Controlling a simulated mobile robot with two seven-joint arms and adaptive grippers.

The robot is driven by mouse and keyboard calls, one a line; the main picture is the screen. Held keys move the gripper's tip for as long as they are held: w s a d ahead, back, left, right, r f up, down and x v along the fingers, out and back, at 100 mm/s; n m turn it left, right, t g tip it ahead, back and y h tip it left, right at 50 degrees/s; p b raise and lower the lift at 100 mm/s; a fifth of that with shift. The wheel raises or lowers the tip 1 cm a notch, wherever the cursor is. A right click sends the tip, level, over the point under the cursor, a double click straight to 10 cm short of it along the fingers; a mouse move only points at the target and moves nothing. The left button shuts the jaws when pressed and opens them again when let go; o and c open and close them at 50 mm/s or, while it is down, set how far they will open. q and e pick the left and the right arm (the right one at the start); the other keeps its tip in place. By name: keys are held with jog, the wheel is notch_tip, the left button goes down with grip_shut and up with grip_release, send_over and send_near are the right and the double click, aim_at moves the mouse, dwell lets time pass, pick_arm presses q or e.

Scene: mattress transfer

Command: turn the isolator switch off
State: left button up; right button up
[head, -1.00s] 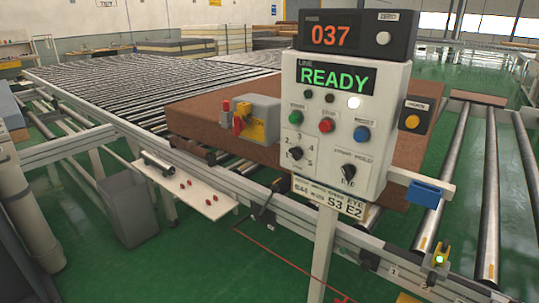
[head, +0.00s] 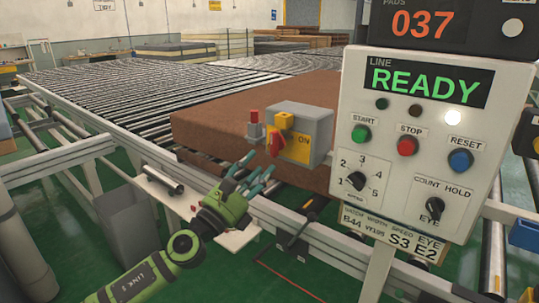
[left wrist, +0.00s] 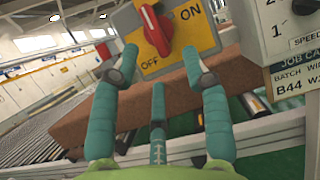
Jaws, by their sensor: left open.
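The isolator switch (head: 312,130) is a grey box with a yellow front plate and a red handle (head: 275,143), beside the brown mattress. In the left wrist view the red handle (left wrist: 155,30) stands near upright in the picture, between the words ON at upper right and OFF below. My left gripper (head: 255,172) is open and empty, its teal fingers pointing up at the switch from below and left. In the left wrist view its fingertips (left wrist: 161,52) lie either side of the plate's lower part, with no clear contact with the handle. My right gripper is not in view.
The control panel (head: 425,140) reading READY stands close at right, with buttons and knobs. The brown mattress (head: 215,115) lies behind the switch on the roller conveyor (head: 130,95). A conveyor side rail and a grey bin (head: 128,228) are near my left arm.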

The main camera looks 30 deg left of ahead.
aim_at(279, 142)
pick_arm(q)
jog(key=x, duration=0.2)
jog(key=p+x, duration=0.1)
jog(key=x, duration=0.2)
jog(key=shift+w+a+p, duration=0.2)
jog(key=shift+w+p, duration=0.1)
jog(key=shift+s, duration=0.1)
grip_shut()
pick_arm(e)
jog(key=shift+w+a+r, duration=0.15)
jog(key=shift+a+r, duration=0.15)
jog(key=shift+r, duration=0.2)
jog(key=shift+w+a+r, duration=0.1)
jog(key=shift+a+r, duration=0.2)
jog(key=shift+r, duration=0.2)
